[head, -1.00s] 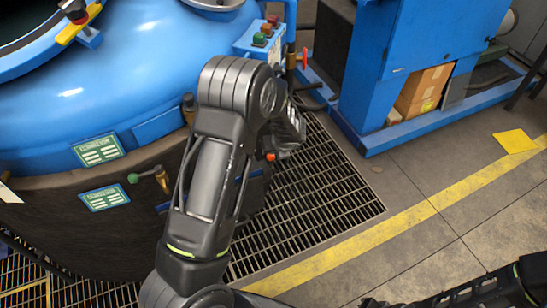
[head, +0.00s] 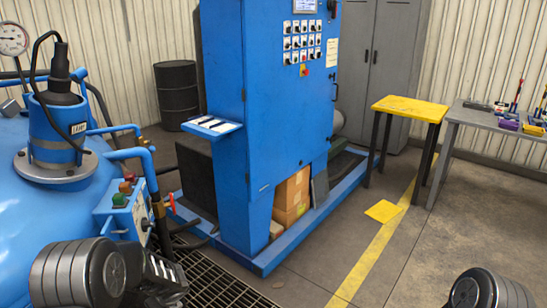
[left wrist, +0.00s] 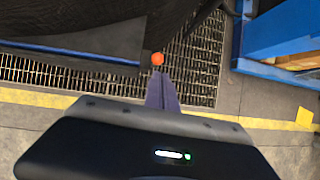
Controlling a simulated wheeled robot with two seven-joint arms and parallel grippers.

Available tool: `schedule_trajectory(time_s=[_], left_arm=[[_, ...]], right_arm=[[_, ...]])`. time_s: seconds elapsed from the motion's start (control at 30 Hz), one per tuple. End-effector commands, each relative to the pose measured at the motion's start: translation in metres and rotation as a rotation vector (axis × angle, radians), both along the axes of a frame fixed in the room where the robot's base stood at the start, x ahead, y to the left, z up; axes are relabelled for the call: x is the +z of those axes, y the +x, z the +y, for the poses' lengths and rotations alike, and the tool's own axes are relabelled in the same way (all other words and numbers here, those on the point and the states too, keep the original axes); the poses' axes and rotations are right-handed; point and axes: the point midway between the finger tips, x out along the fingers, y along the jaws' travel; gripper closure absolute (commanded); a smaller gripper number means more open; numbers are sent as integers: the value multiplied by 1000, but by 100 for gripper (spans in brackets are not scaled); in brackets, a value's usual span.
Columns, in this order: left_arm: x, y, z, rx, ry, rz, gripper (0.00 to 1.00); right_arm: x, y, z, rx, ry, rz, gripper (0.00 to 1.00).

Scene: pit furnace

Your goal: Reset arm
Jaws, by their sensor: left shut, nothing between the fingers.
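My left gripper (left wrist: 162,92) shows in the left wrist view with its two fingers together and nothing between them. It points down over the floor grating (left wrist: 188,70), near an orange knob (left wrist: 157,58); I cannot tell the exact gap. In the head view, part of my left arm shows at the bottom left, but its fingertips are not visible. Part of my right arm shows at the bottom right edge; its gripper is out of view.
The blue furnace (head: 30,200) with its button box (head: 125,210) is at the left. A blue control cabinet (head: 290,110) stands centrally. A yellow-topped table (head: 412,108) and a grey workbench (head: 490,122) stand at the right. Open floor (head: 430,240) lies at the front right.

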Motion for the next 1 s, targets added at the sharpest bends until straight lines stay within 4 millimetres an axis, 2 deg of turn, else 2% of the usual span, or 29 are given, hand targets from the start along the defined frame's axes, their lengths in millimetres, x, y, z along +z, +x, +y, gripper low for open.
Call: schedule_trajectory(time_s=[0.07,0.13,0.27,0.3,0.37,0.4,0.5,0.6,0.7,0.8,1.0], left_arm=[[-12,-6,-21,142,-140,-51,100],[-30,-20,-57,326,-323,-85,100],[-71,-67,-134,781,-677,-77,100],[-83,-86,-159,959,-778,-59,100],[-99,-121,-193,1260,-905,-24,100],[-109,-145,-213,1473,-965,2,100],[-126,-209,-247,1960,-1011,43,100],[-135,-262,-264,2238,-953,69,100],[-137,-296,-273,2321,-884,110,100],[-140,-311,-278,2349,-856,147,100],[-141,-310,-276,2355,-854,143,100]], right_arm=[[0,0,0,0,0,0,100],[0,0,0,0,0,0,100],[0,0,0,0,0,0,100],[0,0,0,0,0,0,100],[0,0,0,0,0,0,100],[0,0,0,0,0,0,100],[0,0,0,0,0,0,100],[0,0,0,0,0,0,100],[0,0,0,0,0,0,100],[0,0,0,0,0,0,100],[0,0,0,0,0,0,100]])
